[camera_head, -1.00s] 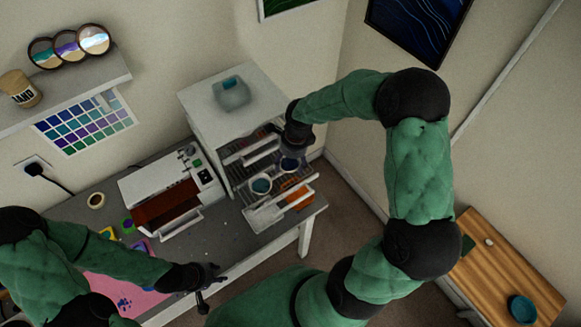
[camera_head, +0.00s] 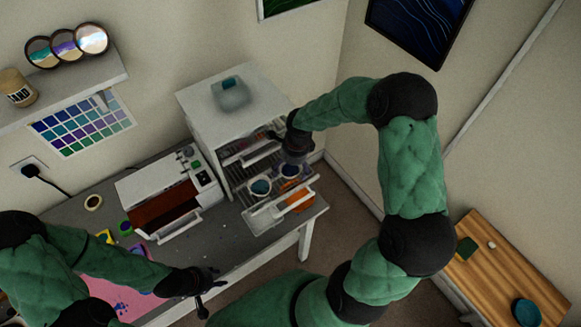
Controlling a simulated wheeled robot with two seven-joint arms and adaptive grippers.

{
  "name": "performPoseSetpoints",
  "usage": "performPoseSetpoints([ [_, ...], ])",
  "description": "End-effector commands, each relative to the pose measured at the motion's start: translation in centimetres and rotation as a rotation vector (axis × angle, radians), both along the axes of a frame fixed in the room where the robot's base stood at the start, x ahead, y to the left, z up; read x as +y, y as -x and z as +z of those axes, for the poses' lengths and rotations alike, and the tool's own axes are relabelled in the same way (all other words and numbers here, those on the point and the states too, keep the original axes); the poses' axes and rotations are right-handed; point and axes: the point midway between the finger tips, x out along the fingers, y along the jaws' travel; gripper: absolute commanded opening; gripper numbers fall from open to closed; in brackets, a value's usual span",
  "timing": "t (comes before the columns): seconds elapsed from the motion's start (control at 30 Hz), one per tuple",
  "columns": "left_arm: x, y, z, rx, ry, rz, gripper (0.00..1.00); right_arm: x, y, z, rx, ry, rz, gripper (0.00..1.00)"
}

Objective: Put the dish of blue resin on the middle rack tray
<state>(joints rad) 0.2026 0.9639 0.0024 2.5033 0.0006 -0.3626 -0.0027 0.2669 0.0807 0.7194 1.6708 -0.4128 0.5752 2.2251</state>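The rack is a white cabinet (camera_head: 213,117) with an open front and slatted trays, at the back right of the grey table. A dish of dark blue resin (camera_head: 291,171) sits at the rack's front on a pulled-out tray, to the right of a dish with teal contents (camera_head: 260,187). Which tray level each is on is hard to tell. My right gripper (camera_head: 297,158) is at the rack's front, just above and behind the dark blue dish. Its fingertips are too small and dark to read. My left gripper (camera_head: 209,291) is open and empty at the table's front edge.
A white machine with a red-brown opening (camera_head: 160,206) stands left of the rack. An orange object (camera_head: 297,199) lies by the rack's lower front. A wooden side table (camera_head: 495,262) at right holds another teal dish (camera_head: 525,312). A pink mat (camera_head: 105,283) lies at front left.

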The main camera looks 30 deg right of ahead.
Motion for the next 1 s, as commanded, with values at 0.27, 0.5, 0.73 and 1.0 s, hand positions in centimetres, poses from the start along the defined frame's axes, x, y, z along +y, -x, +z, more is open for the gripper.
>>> performPoseSetpoints([
  [0.27,0.0,0.0,0.0,0.000,0.000,0.000,0.40,0.0,0.0,0.0,0.000,0.000,0.000,0.96],
  [0.5,0.0,0.0,1.2,0.000,0.000,0.000,0.40,-0.2,0.0,1.8,-0.003,0.001,0.000,0.96],
  [0.73,0.0,0.0,3.7,0.000,0.000,0.000,0.40,-0.6,0.3,6.6,-0.003,0.001,-0.001,0.96],
  [1.0,0.0,0.0,5.9,0.000,0.000,0.000,0.40,-1.1,0.7,11.0,-0.002,0.000,-0.001,0.96],
])
